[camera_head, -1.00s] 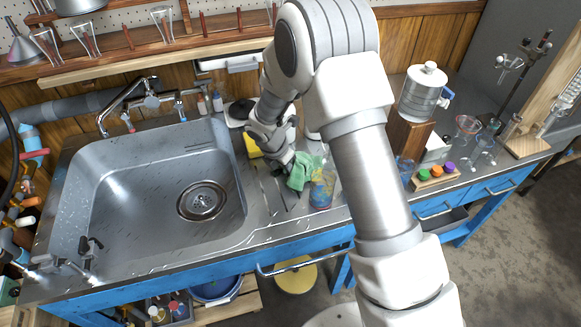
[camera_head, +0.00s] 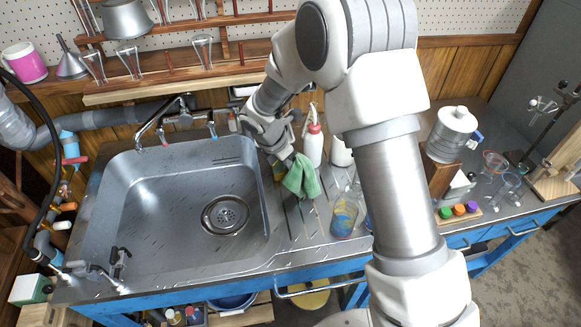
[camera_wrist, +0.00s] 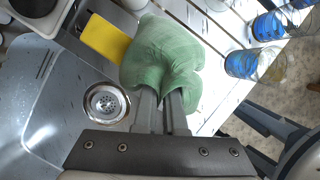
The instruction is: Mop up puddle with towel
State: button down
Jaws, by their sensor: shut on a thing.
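A green towel (camera_head: 301,178) hangs bunched from my gripper (camera_head: 287,160), just right of the sink over the grooved drainboard. In the wrist view the towel (camera_wrist: 163,55) is pinched between the two fingers of my gripper (camera_wrist: 161,98), which are shut on it. The towel appears to be held above the surface. I cannot make out a puddle in either view; the towel and arm hide part of the counter.
The sink (camera_head: 180,195) lies left of the towel. A beaker with blue markings (camera_head: 344,216) stands close on the right, and a white wash bottle with a red cap (camera_head: 313,146) behind. A yellow sponge (camera_wrist: 106,37) lies by the sink. Coloured caps (camera_head: 459,210) sit farther right.

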notch_tip(320, 180, up, 5)
jog(key=p, duration=0.4)
